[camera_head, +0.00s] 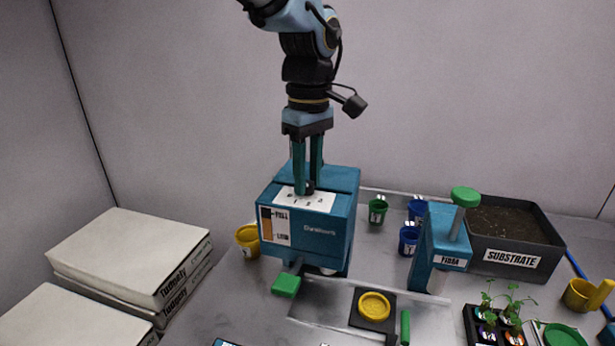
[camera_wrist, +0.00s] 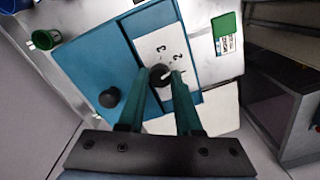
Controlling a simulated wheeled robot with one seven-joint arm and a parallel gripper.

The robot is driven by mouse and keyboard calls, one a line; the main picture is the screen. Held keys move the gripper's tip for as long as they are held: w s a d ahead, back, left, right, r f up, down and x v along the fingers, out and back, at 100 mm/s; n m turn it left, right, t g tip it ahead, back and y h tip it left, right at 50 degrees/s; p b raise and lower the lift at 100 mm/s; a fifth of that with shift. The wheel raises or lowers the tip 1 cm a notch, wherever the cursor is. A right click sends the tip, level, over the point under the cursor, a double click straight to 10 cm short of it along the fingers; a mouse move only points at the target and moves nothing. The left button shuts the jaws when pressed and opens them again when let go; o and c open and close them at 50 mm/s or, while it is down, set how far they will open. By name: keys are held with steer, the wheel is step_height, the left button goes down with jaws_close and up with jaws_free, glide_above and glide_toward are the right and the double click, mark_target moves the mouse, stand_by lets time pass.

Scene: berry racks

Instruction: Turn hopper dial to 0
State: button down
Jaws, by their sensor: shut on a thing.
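The blue hopper (camera_head: 338,232) stands on the metal bench near the middle of the head view. Its sloped top carries a white label plate (camera_head: 320,202) with printed numbers. The small black dial (camera_wrist: 160,73) sits on that plate, and 3 and 2 can be read beside it in the wrist view. A pale mark shows on the dial, but I cannot tell which number it points at. My gripper (camera_head: 307,188) reaches straight down from above with its two green fingers shut on the dial; the fingers also show in the wrist view (camera_wrist: 155,82). The fingers hide part of the numbers.
A black knob (camera_wrist: 109,97) stands on the hopper lid. A blue FIRMA dispenser (camera_head: 437,250) with a green cap and a SUBSTRATE bin (camera_head: 520,265) stand to the right. Cups (camera_head: 377,212), a yellow disc (camera_head: 374,307) and seedlings (camera_head: 500,322) sit on the bench. Thick books (camera_head: 135,255) lie at left.

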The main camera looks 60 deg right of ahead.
steer(key=m, duration=0.4)
steer(key=shift+m, duration=0.4)
steer(key=m, duration=0.3)
steer(key=shift+m, duration=0.3)
steer(key=m, duration=0.4)
steer(key=shift+r, duration=0.1)
steer(key=shift+m, duration=2.1)
steer(key=c, duration=0.6)
jaws_free()
